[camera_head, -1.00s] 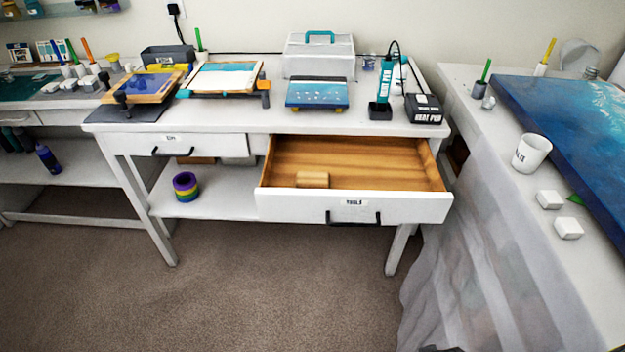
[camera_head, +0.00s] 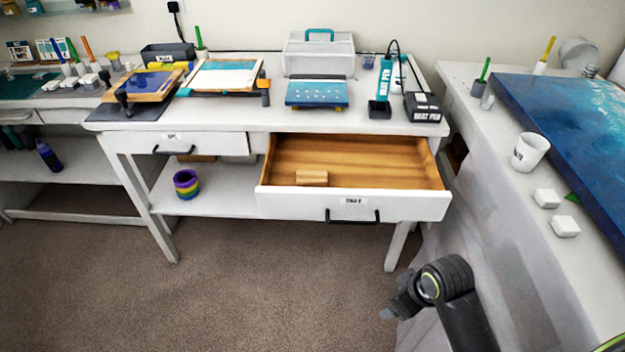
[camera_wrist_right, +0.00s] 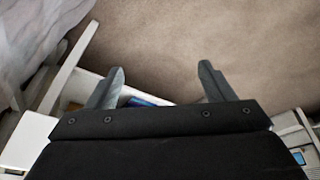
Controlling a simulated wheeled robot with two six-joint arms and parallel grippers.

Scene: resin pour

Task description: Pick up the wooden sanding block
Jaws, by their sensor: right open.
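The wooden sanding block (camera_head: 311,178) is a small light-brown block. It lies in the open tools drawer (camera_head: 350,206), near the drawer's front wall and left of its middle. My right gripper (camera_head: 391,304) is in the head view at the lower right, below and in front of the drawer and well apart from the block. In the right wrist view its two fingers (camera_wrist_right: 161,82) stand wide apart with nothing between them but carpet and a bit of furniture behind. The block cannot be made out in the right wrist view. My left gripper is not in view.
The closed left drawer (camera_head: 190,145) is beside the open one. Rolls of coloured tape (camera_head: 186,184) stand on the lower shelf. A heat pen station (camera_head: 422,107) is on the tabletop above the drawer. A plastic-draped table (camera_head: 470,170) stands close on the right. The carpet in front is clear.

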